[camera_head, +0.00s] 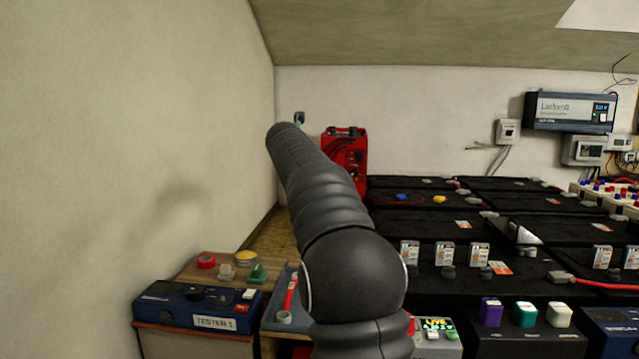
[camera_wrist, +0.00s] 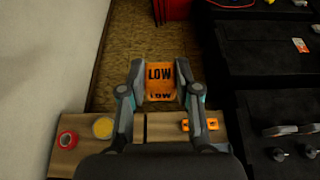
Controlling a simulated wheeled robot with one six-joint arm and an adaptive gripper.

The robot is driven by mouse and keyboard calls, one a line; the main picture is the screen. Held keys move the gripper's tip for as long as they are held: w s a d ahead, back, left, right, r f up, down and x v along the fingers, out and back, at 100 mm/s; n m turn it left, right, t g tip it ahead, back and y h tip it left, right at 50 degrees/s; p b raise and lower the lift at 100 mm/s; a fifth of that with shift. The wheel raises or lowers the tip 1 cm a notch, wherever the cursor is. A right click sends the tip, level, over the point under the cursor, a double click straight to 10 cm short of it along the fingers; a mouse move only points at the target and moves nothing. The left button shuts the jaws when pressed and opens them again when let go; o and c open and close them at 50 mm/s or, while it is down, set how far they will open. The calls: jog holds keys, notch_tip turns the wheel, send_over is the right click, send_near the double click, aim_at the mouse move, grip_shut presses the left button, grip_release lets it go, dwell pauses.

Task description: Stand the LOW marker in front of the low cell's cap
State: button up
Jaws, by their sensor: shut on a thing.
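The LOW marker (camera_wrist: 160,74) is an orange piece with black lettering, seen in the wrist view. My gripper (camera_wrist: 160,82) is shut on it, with one finger at each side, and holds it over the brown floor beyond a wooden shelf. Black cells stand in rows at the right, with dark caps (camera_head: 447,272) along the front of one row. Small white and orange cards (camera_head: 444,253) stand behind these caps. I cannot tell which cell is the low one.
The wooden shelf (camera_wrist: 90,158) holds a red roll (camera_wrist: 67,139), a yellow disc (camera_wrist: 103,127) and small orange pieces (camera_wrist: 199,124). A blue tester box (camera_head: 200,305) is at front left. A red unit (camera_head: 345,152) stands by the back wall. A red cable (camera_head: 590,284) crosses the cells.

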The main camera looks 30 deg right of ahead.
jog(key=shift+r, duration=0.25)
jog(key=shift+s+d, duration=0.1)
jog(key=shift+d, duration=0.05)
jog(key=s+d+f+m+g+h+b, duration=0.1)
jog(key=s+d+f+m+g+h, duration=0.1)
jog(key=s+d, duration=0.85)
jog(key=s+d+f+m+g+h+b, duration=0.15)
jog(key=s+d, duration=0.45)
jog(key=d, duration=0.9)
jog(key=s+d+f+m+g+h+b, duration=0.1)
jog(key=s+d+f+m+g, duration=0.15)
jog(key=s+d, duration=0.75)
jog(key=s+d+f+m+g+b, duration=0.1)
jog(key=s+d+f+m+g, duration=0.15)
jog(key=s+d, duration=0.8)
jog(key=s+d+f+m+g+h+b, duration=0.1)
jog(key=s+d+f+m+g, duration=0.2)
jog(key=s, duration=1.4)
jog(key=s+d+f+m+g+b, duration=0.1)
jog(key=s+d+m+g, duration=0.15)
jog(key=s+d, duration=0.85)
jog(key=b, duration=0.3)
send_over(623, 290)
notch_tip(623, 290, down, 7)
jog(key=shift+d, duration=0.1)
jog(key=shift+f+b, duration=1.15)
jog(key=shift+f, duration=0.8)
jog(key=shift+f, duration=0.15)
